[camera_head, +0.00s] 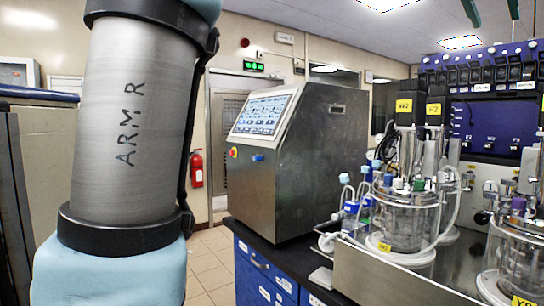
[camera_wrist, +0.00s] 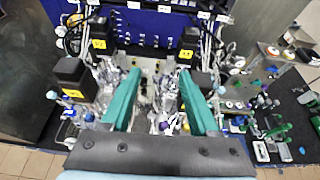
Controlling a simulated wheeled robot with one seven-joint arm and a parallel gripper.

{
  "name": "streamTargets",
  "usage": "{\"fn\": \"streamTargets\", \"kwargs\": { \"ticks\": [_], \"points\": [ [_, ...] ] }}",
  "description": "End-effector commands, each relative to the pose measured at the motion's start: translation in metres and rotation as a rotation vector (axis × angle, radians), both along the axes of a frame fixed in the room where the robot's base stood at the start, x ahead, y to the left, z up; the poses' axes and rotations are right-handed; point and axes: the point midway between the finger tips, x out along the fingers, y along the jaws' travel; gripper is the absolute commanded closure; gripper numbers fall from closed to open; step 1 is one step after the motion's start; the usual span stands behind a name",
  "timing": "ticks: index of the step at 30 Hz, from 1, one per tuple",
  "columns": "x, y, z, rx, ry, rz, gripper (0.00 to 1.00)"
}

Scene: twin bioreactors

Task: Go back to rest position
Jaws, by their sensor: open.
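In the wrist view, my gripper (camera_wrist: 158,92) shows two green fingers spread wide apart, open with nothing held between them. It is over the bioreactor bench, with glassware and tubing seen below and between the fingers. The glass bioreactor vessels (camera_head: 405,222) stand at the right in the head view, with black motor heads on top and yellow labels. Another vessel (camera_head: 517,250) is partly cut off at the right edge.
A steel control cabinet with a touchscreen (camera_head: 262,114) stands on the dark bench (camera_head: 262,246) left of the vessels. A blue pump panel (camera_head: 490,125) is behind them. A red fire extinguisher (camera_head: 196,169) hangs by the door. Tiled floor (camera_head: 208,262) is free between my arm and the bench.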

Motion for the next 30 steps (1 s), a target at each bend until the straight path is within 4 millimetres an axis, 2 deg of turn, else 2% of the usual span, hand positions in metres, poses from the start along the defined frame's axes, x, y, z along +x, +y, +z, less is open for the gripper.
{"fn": "streamTargets", "kwargs": {
  "ticks": [11, 17, 20, 23, 27, 29, 30],
  "points": [
    [0.041, 0.018, -0.053, -0.046, 0.209, 0.164, 0.39],
    [0.075, 0.042, -0.102, -0.103, 0.4, 0.334, 0.39],
    [0.097, 0.061, -0.136, -0.148, 0.524, 0.457, 0.39],
    [0.122, 0.092, -0.181, -0.221, 0.686, 0.633, 0.39],
    [0.154, 0.153, -0.256, -0.376, 0.943, 0.958, 0.39],
    [0.162, 0.183, -0.287, -0.457, 1.045, 1.108, 0.39],
    [0.166, 0.203, -0.309, -0.516, 1.11, 1.212, 0.39]
  ]
}}
